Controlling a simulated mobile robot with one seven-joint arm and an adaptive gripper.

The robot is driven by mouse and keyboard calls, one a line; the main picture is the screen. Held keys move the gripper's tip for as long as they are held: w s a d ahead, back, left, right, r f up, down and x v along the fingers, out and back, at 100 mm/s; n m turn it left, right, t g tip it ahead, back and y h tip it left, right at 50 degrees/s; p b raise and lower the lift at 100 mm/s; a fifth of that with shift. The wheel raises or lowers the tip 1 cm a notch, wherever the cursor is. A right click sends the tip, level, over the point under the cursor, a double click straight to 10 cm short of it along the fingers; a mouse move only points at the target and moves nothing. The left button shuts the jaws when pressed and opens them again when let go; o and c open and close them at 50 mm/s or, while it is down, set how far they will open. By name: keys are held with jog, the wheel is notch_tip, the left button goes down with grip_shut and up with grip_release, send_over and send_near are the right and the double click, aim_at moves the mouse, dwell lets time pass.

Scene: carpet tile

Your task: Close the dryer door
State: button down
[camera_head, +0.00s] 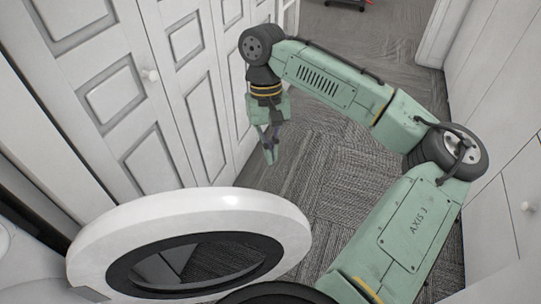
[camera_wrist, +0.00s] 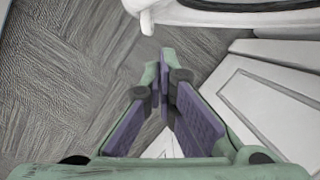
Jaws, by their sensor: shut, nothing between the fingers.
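The dryer door (camera_head: 190,222) is a thick white ring around a dark-rimmed window (camera_head: 190,262). It stands swung open in the lower left of the head view, out over the carpet. The door's edge (camera_wrist: 200,14) also shows along the top of the wrist view, with a small white projection beside it. My gripper (camera_head: 270,158) is beyond the door, pointing down, apart from it. Its purple-padded fingers (camera_wrist: 166,72) come together at the tips, with nothing between them. The dryer's opening is not clearly visible.
White panelled cabinet doors (camera_head: 115,95) with a round knob (camera_head: 151,75) line the left. White cabinets (camera_head: 505,130) line the right. Grey carpet (camera_head: 345,165) is open between them. A panelled door also fills the right of the wrist view (camera_wrist: 275,110).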

jog(key=s+d+f+p, duration=0.1)
jog(key=s+f, duration=0.4)
jog(key=f, duration=0.2)
jog(key=shift+s+d+f, duration=0.3)
jog(key=shift+d+f, duration=0.05)
jog(key=shift+f, duration=0.05)
